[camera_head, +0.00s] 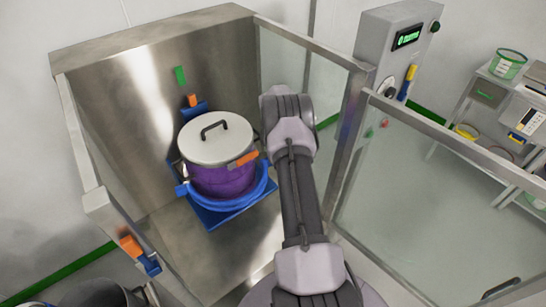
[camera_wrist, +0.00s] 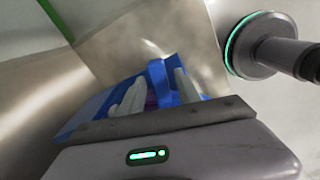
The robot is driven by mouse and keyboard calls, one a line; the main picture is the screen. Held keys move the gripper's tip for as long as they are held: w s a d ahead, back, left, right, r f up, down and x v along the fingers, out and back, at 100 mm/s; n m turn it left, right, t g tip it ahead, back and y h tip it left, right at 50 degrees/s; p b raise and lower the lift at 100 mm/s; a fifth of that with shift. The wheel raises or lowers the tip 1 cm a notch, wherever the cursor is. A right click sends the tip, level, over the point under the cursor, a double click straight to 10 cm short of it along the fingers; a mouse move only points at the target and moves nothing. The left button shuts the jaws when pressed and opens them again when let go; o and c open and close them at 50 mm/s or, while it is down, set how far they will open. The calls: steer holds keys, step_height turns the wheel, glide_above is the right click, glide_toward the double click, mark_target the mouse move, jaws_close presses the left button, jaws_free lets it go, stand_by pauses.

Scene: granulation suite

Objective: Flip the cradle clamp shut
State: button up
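A blue cradle (camera_head: 228,205) stands inside the steel booth and holds a purple drum (camera_head: 222,180) with a pale lid (camera_head: 215,139) and dark handle. An orange tab (camera_head: 243,159) shows at the drum's right side, by the lid edge. A blue piece with an orange tip (camera_head: 193,101) stands upright behind the drum. I cannot tell which of these is the clamp. My arm reaches into the booth at the drum's right; its gripper is hidden in the head view. In the wrist view my gripper (camera_wrist: 158,95) has its pale fingers apart, with blue parts (camera_wrist: 158,76) and some purple beyond them.
A steel back wall (camera_head: 130,110) and glass panels (camera_head: 440,200) bound the booth. A control post (camera_head: 390,50) stands at its right. Another orange and blue latch (camera_head: 131,246) sits on the left front edge. A bench (camera_head: 480,100) is at far right.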

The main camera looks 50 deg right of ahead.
step_height(320, 180, up, 17)
steer(key=p, duration=0.5)
steer(key=shift+r, duration=0.2)
steer(key=shift+c, duration=0.2)
